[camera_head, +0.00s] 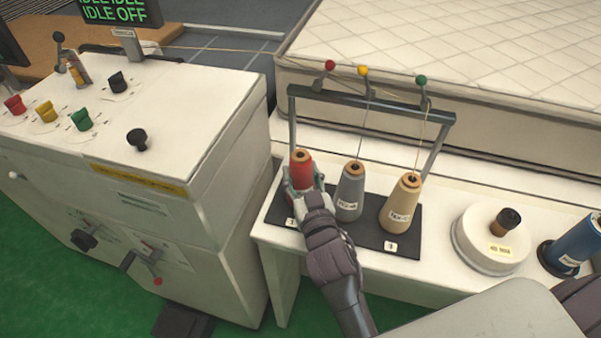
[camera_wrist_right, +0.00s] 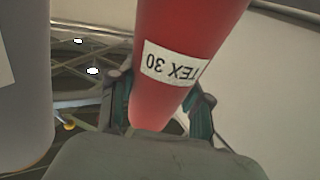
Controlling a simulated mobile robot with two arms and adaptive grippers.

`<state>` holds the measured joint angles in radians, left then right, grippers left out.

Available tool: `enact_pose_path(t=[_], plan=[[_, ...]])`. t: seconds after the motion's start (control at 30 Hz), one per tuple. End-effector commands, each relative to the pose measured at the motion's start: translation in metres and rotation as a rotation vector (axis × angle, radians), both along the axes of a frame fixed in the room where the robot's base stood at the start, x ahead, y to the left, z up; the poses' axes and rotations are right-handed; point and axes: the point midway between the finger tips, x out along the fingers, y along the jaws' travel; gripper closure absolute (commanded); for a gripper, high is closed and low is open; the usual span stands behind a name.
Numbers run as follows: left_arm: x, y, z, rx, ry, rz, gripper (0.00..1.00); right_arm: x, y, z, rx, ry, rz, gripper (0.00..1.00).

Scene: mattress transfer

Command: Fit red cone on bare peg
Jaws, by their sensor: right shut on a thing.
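The red cone (camera_head: 301,168) stands about upright at the left end of the black base plate (camera_head: 375,236), left of the grey cone (camera_head: 350,190) and the beige cone (camera_head: 402,203). My right gripper (camera_head: 303,190) is shut around its lower part. In the right wrist view the red cone (camera_wrist_right: 190,45) with its "TEX 30" label is between the fingers of the gripper (camera_wrist_right: 160,103). The peg under it is hidden, and I cannot tell whether the cone rests on the plate. My left gripper is not in view.
A metal thread frame (camera_head: 372,101) with red, yellow and green balls stands behind the cones. A white control cabinet (camera_head: 150,130) is close on the left.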

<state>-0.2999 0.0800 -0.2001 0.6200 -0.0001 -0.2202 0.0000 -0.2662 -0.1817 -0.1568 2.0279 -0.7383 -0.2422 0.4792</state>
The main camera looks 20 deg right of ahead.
Motion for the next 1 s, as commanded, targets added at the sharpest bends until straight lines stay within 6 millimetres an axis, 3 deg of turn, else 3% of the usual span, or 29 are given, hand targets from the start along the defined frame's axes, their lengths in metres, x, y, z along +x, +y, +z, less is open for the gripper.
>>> enact_pose_path(t=[0.07, 0.1, 0.27, 0.67, 1.0], plan=[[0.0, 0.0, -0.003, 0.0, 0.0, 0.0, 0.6, -0.001, 0.003, -0.005, 0.025, 0.01, -0.012, 0.97], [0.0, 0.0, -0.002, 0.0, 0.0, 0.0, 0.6, -0.001, 0.003, -0.004, 0.025, 0.01, -0.012, 0.48], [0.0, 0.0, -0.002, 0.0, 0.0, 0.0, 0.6, -0.001, 0.004, -0.004, 0.026, 0.01, -0.01, 0.22], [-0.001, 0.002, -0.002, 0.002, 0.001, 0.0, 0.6, -0.007, 0.005, -0.004, 0.028, 0.011, -0.008, 0.22], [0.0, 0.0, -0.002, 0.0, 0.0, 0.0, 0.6, -0.056, 0.006, -0.004, 0.013, 0.01, -0.004, 0.22]])
